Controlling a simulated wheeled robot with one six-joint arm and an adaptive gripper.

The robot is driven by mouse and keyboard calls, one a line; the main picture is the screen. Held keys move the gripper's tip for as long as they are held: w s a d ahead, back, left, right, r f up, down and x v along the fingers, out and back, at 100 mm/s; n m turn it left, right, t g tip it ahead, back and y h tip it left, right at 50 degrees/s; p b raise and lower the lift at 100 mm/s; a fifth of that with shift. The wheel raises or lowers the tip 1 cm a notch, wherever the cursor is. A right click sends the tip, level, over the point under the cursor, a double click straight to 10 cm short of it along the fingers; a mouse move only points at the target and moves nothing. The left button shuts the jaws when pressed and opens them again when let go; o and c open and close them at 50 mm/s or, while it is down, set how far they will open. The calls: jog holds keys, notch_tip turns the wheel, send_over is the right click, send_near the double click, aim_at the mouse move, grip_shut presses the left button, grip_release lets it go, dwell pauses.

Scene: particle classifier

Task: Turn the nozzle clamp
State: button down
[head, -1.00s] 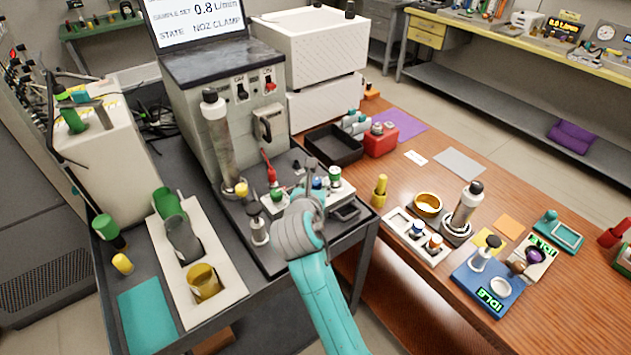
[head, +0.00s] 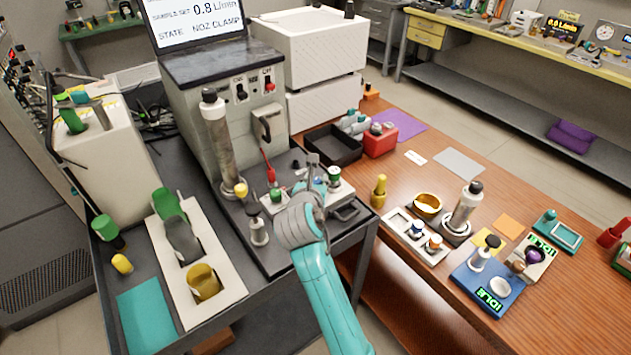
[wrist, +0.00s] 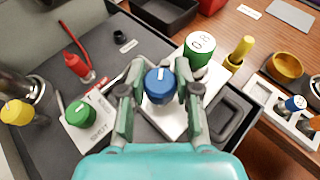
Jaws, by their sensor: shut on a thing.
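My gripper (wrist: 160,90) is shut on a blue knob (wrist: 159,80) with a white line across its top, one finger on each side. The white line points nearly up the wrist picture. The knob sits on a pale plate (wrist: 172,119). In the head view my gripper (head: 314,177) reaches down over the bench unit and largely hides the knob. A green knob (wrist: 80,112) on a labelled plate is to the left. A green cap with a white numbered top (wrist: 200,46) is to the right. I cannot read which part is labelled nozzle clamp.
A yellow bottle (wrist: 239,52) and dark square frame (wrist: 228,117) are close on the right. A black tray (head: 333,145) lies behind.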

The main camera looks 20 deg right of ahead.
aim_at(315, 180)
jog(key=shift+m+h, duration=0.3)
jog(key=shift+h, duration=0.1)
jog(key=m+g+h, duration=0.2)
jog(key=shift+a+m+h, duration=0.1)
jog(key=shift+m+h, duration=0.2)
jog(key=shift+m+g+h, duration=1.4)
jog(key=shift+m+g, duration=0.6)
jog(key=shift+m, duration=0.1)
jog(key=c, duration=1.1)
grip_release()
notch_tip(315, 180, up, 10)
jog(key=shift+f, duration=0.1)
